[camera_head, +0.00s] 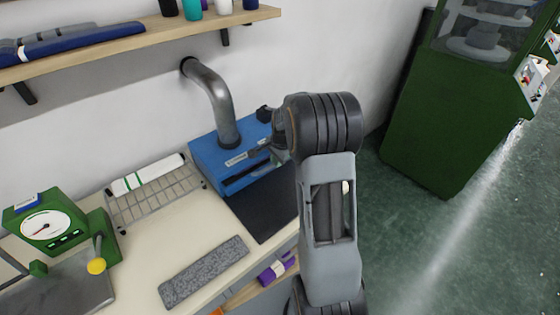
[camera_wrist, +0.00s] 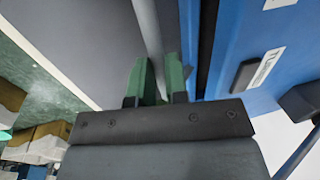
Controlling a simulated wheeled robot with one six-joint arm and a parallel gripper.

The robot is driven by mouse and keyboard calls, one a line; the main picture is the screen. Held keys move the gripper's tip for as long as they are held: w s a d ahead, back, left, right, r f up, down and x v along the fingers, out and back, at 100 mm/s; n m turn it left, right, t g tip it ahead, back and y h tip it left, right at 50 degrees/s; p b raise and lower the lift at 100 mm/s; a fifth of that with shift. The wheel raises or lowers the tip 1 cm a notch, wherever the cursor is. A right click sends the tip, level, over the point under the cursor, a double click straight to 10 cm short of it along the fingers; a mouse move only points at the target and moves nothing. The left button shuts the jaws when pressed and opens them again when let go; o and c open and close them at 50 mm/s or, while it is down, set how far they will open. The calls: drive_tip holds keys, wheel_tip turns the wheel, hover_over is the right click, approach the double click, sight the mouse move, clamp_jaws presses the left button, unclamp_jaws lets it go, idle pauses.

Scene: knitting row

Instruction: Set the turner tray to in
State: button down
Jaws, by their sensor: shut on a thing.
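The turner appears to be the blue machine (camera_head: 205,155) at the back of the bench, with a dark slot in its front. It also fills the right of the wrist view (camera_wrist: 235,55), with a partly readable white label. A dark grey flat panel (camera_head: 262,212) lies in front of it; I cannot tell whether this is the tray or a mat. In the wrist view my gripper (camera_wrist: 158,82) has its green fingers shut on a pale grey bar (camera_wrist: 150,35), beside the blue front. In the head view my arm hides part of the machine's right side.
A wire rack (camera_head: 155,200) with a white-and-green roll, a green dial scale (camera_head: 45,228) and a grey speckled pad (camera_head: 203,272) are on the bench. A shelf (camera_head: 130,42) hangs above. A green cabinet (camera_head: 435,120) stands right; floor between is clear.

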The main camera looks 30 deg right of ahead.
drive_tip(key=shift+w+r, duration=0.15)
drive_tip(key=shift+w, duration=0.05)
drive_tip(key=c, duration=1.1)
unclamp_jaws()
drive_tip(key=shift+w, duration=0.1)
drive_tip(key=s+r, duration=0.1)
drive_tip(key=r, duration=0.8)
drive_tip(key=s+r+b, duration=0.1)
drive_tip(key=r, duration=0.3)
drive_tip(key=shift+s+d+r, duration=0.2)
drive_tip(key=shift+s, duration=0.15)
